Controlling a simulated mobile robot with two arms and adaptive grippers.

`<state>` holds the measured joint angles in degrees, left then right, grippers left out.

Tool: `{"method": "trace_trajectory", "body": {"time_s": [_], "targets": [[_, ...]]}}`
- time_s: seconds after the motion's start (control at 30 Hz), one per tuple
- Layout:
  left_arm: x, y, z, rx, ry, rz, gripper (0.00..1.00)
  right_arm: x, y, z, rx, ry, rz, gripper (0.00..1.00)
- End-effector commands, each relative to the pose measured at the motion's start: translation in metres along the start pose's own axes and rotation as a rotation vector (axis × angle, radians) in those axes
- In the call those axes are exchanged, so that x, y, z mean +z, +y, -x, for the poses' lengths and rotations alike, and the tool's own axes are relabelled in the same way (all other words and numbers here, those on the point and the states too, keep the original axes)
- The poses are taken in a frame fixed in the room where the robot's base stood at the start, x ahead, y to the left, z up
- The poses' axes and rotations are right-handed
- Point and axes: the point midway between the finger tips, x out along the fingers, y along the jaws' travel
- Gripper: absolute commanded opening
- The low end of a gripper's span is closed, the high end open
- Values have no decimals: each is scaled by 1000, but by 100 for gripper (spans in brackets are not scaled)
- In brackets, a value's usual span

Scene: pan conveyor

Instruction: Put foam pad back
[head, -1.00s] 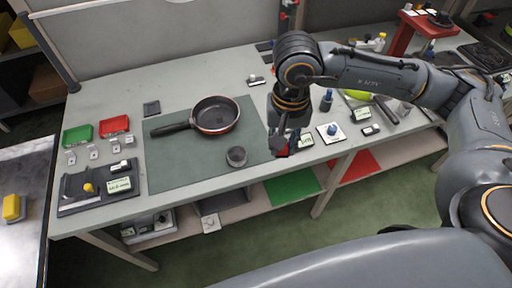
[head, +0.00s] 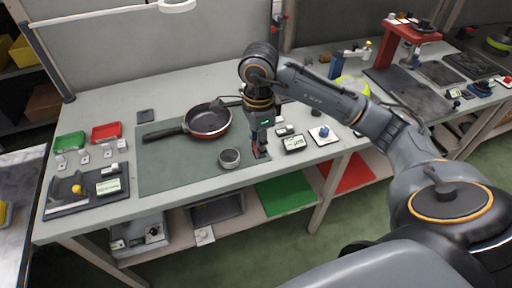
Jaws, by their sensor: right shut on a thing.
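My right gripper (head: 260,151) is shut on a small dark piece, apparently the foam pad, at the right edge of the green-grey mat (head: 165,177). The fingers hide most of the piece, and its outline is too small to read clearly. Whether it touches the table I cannot tell. A frying pan (head: 207,120) with a dark inside and reddish-brown rim lies on the mat to the left of the gripper. My left gripper is not in view.
A green tray (head: 69,141) and a red tray (head: 106,131) stand at the left. The mat's front left is clear.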

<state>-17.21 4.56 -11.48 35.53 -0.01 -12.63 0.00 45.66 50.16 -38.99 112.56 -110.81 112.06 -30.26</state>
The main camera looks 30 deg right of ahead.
Motion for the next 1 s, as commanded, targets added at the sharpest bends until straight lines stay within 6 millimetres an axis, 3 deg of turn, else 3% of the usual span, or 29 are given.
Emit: {"method": "trace_trajectory", "body": {"time_s": [0.17,0.4,0.63,0.83,1.0], "targets": [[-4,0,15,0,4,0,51,-15,-41,-17,5,0,-3,0],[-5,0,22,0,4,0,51,-25,-72,-60,2,-2,2,0],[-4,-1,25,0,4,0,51,-30,-84,-77,2,-1,2,0],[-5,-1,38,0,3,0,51,-30,-84,-103,2,-2,4,0],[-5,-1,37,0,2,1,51,-30,-84,-107,-2,-2,5,0]]}}
